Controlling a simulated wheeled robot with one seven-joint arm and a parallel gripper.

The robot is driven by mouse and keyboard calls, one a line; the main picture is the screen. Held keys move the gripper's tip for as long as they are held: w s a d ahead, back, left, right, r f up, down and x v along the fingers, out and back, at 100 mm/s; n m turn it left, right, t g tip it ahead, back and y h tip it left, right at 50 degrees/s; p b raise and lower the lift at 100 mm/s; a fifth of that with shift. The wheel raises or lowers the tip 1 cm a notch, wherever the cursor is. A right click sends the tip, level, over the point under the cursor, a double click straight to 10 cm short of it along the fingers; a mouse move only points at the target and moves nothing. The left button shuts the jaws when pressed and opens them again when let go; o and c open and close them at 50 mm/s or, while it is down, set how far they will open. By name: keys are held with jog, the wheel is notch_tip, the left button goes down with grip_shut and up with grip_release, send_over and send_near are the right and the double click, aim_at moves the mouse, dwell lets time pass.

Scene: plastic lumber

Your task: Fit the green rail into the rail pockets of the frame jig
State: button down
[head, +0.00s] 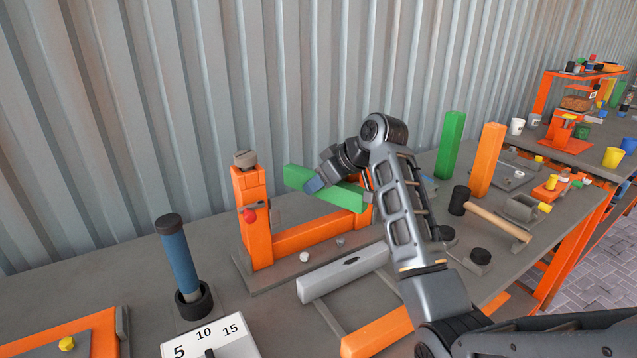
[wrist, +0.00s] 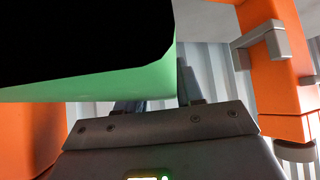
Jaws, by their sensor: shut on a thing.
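The green rail (head: 340,193) is held in my gripper (head: 316,184), whose jaws are closed around it. In the head view its left end is higher than its right end. The frame jig has an orange left post (head: 255,218) and an orange lower bar (head: 315,234). The rail's left end shows apart from the left post; its right end overlaps the right post (head: 366,185), and I cannot tell whether they touch. The wrist view shows the rail (wrist: 110,82) close up and an orange post (wrist: 275,75) with a grey bracket (wrist: 262,45). The pockets' insides are hidden.
A grey-white block (head: 343,273) lies in front of the jig. A blue-handled tool (head: 178,258) stands at left. Upright green (head: 450,145) and orange (head: 488,160) pieces and a mallet (head: 490,213) are at right. The corrugated wall (head: 200,90) is close behind.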

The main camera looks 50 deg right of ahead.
aim_at(351, 187)
jog(key=shift+f, duration=0.2)
jog(key=shift+f, duration=0.6)
jog(key=c, duration=0.7)
grip_release()
jog(key=shift+r, duration=0.15)
jog(key=v, duration=1.2)
jog(key=shift+r+b, duration=0.4)
jog(key=shift+r, duration=0.1)
